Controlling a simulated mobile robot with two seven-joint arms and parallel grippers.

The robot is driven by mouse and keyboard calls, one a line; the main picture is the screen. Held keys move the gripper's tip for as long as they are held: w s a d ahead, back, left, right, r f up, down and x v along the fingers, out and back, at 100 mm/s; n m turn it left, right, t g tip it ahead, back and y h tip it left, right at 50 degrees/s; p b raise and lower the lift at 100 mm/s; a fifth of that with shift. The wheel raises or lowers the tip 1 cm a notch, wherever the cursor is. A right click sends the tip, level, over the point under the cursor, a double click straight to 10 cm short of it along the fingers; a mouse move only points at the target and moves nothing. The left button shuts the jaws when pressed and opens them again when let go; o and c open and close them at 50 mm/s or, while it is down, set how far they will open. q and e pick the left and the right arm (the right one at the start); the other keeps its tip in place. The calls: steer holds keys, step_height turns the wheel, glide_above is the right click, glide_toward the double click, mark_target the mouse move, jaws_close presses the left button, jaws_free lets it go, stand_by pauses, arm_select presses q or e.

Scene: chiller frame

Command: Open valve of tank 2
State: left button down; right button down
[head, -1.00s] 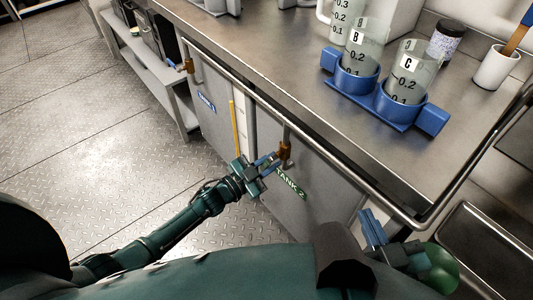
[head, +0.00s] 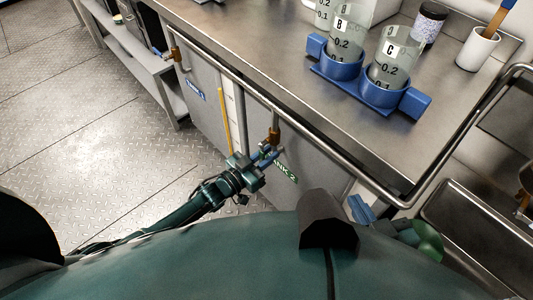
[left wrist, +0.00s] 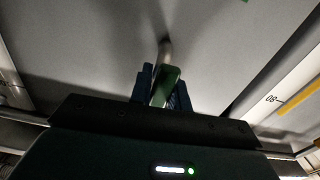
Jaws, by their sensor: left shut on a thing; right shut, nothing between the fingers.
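The tank 2 valve (head: 274,136) is a brass-coloured fitting at the lower end of a short pipe under the counter's front rail. The green TANK 2 label (head: 287,174) is on the grey panel behind it, partly covered by my left gripper. My left gripper (head: 267,155) is at the valve, just below the brass body. In the left wrist view, its blue fingers (left wrist: 163,88) are shut on a green valve handle (left wrist: 169,82), with a metal pipe behind. The handle's exact angle is hard to tell. My right gripper (head: 359,209) is shut and empty at lower right, away from the valve.
Another brass valve (head: 175,54) and a blue label (head: 195,92) are further left. A yellow strip gauge (head: 224,122) stands between the tanks. The metal rail (head: 318,137) runs above the valve. Blue beaker holders (head: 377,97) stand on the counter. Floor at left is clear.

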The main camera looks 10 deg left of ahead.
arm_select(q)
steer(key=shift+s+d+f, duration=0.1)
steer(key=shift+s+d, duration=0.2)
steer(key=shift+d, duration=0.05)
steer(key=c, duration=1.3)
jaws_free()
steer(key=shift+c, duration=0.2)
steer(key=shift+w+a, duration=0.1)
steer(key=shift+a, duration=0.1)
